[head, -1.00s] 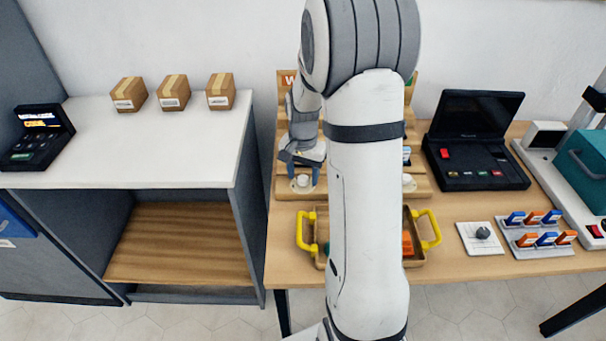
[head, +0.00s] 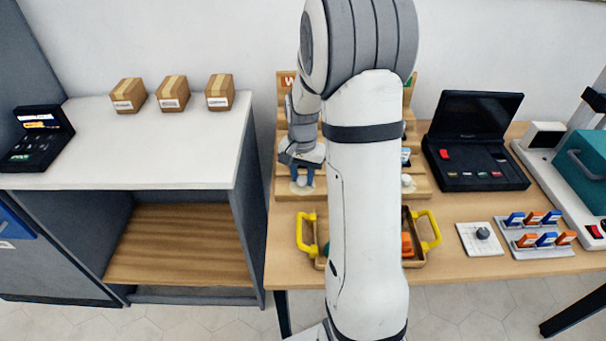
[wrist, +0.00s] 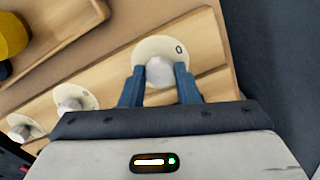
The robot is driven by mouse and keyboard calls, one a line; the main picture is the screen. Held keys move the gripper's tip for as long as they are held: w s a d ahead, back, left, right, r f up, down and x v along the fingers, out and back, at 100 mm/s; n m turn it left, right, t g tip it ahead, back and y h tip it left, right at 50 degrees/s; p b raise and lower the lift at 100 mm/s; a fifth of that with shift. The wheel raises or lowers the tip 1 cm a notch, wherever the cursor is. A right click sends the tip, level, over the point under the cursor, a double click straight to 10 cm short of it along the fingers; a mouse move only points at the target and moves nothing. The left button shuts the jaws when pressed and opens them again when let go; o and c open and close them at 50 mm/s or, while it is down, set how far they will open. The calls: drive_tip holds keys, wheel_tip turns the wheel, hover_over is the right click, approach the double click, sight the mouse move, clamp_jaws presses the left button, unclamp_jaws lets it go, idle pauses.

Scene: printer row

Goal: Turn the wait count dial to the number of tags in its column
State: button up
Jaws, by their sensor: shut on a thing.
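The wait count dial (head: 302,189) sits at the front of the leftmost column of a stepped wooden rack (head: 284,184), under a sign of which only a W shows. In the wrist view it is a pale disc (wrist: 149,49) with a white knob (wrist: 160,72) and a "0" near its edge. My gripper (head: 302,176) points down with its blue fingers shut on the knob; it also shows in the wrist view (wrist: 160,80). My arm hides the middle of the rack, and the gripper hides most of the left column, so I see no tags there.
Two other dials (wrist: 75,98) (wrist: 22,127) line the rack's front edge. A tray with yellow handles (head: 306,232) stands in front of the rack. A black case (head: 475,172), a small knob plate (head: 481,248) and a clip holder (head: 536,252) are to the right.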

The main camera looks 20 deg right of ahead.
sight(303, 179)
drive_tip(key=shift+n, duration=2)
drive_tip(key=o, duration=1)
drive_tip(key=shift+c, duration=0.2)
drive_tip(key=shift+r+p, duration=0.5)
drive_tip(key=shift+r, duration=3.45)
